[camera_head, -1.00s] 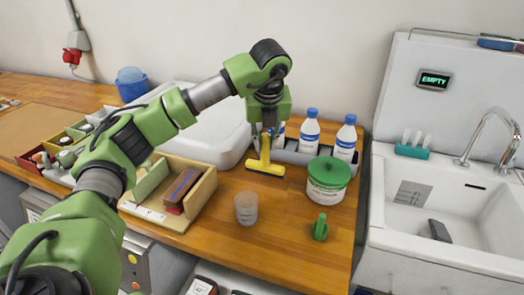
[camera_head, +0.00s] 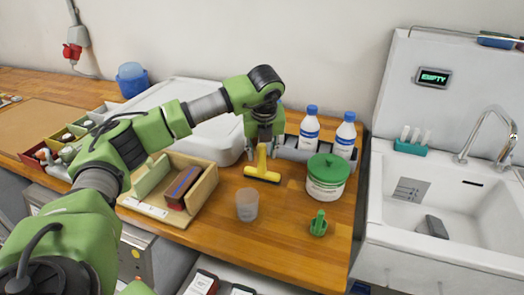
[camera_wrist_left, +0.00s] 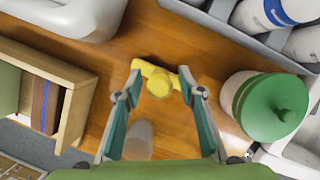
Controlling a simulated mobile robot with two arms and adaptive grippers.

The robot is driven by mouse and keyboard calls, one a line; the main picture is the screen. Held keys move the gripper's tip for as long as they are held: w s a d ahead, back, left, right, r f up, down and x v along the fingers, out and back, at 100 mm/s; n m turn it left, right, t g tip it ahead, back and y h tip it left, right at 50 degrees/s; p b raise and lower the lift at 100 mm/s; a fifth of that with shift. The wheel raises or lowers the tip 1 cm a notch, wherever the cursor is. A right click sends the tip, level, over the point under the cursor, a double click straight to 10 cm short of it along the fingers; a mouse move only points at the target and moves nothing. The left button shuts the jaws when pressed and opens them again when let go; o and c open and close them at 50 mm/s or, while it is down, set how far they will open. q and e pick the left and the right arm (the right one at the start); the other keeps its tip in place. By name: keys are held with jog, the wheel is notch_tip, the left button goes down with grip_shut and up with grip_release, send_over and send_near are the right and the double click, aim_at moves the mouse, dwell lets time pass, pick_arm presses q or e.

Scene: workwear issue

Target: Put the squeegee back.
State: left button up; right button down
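The yellow squeegee (camera_head: 262,173) stands on the wooden counter with its crossbar down and its handle up, in front of the grey bottle rack. It also shows in the left wrist view (camera_wrist_left: 158,83). My left gripper (camera_head: 263,146) is directly above it, pointing down. In the left wrist view its two fingers (camera_wrist_left: 160,85) are spread on either side of the handle, with gaps visible on both sides. My right gripper is in neither view.
A grey rack (camera_head: 288,152) with white bottles is behind the squeegee. A green-lidded tub (camera_head: 327,178) is to the right, a clear cup (camera_head: 247,204) in front, a wooden box (camera_head: 196,200) to the left. A green object (camera_head: 318,223) is near the front edge. The sink (camera_head: 460,215) is right.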

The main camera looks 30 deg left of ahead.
pick_arm(q)
jog(key=shift+r, duration=0.15)
jog(key=b+v, duration=0.1)
jog(key=v, duration=1.1)
jog(key=shift+b, duration=0.35)
dwell(0.4)
dwell(0.6)
